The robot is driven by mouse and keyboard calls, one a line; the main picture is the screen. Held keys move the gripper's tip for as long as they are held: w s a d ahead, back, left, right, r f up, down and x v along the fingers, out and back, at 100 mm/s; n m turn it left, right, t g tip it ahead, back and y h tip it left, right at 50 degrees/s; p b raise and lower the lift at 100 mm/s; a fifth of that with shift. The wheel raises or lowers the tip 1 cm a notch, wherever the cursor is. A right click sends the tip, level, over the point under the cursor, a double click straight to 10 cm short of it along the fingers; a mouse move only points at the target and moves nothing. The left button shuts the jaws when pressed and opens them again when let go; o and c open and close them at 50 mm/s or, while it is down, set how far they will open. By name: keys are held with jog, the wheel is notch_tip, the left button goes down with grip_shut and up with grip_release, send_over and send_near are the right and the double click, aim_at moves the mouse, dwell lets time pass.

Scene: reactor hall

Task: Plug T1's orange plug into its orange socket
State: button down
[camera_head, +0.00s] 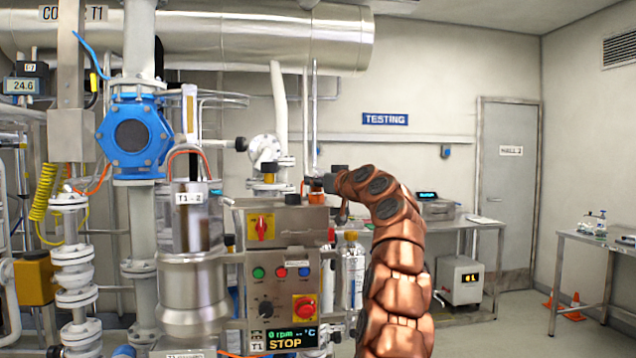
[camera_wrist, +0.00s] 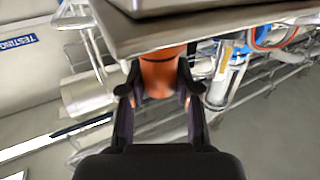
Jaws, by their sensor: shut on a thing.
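The T1 control box (camera_head: 282,230) is a steel panel with a red-and-yellow switch, several buttons and a display reading STOP. My gripper (camera_head: 324,183) is at the upper right corner of this box, small and partly hidden by its own arm. An orange piece (camera_head: 316,198), which looks like the plug or its socket, shows just under the fingers. In the wrist view my gripper (camera_wrist: 161,78) is shut around an orange plug (camera_wrist: 160,70) with a dark band. Its far end is hidden by a steel edge (camera_wrist: 200,35). I cannot tell whether it is seated in the socket.
The steel T1-2 vessel (camera_head: 190,260) stands left of the box. A blue valve (camera_head: 133,135) and pipes fill the left side. A bottle (camera_head: 352,270) stands close behind the box's right side. A steel bench (camera_head: 470,222) is behind my arm. Open floor lies to the right.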

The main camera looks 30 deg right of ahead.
jog(key=shift+f, duration=0.2)
jog(key=c, duration=0.7)
grip_release()
jog(key=shift+c, duration=0.2)
jog(key=shift+s+a+r, duration=0.1)
jog(key=shift+r, duration=0.05)
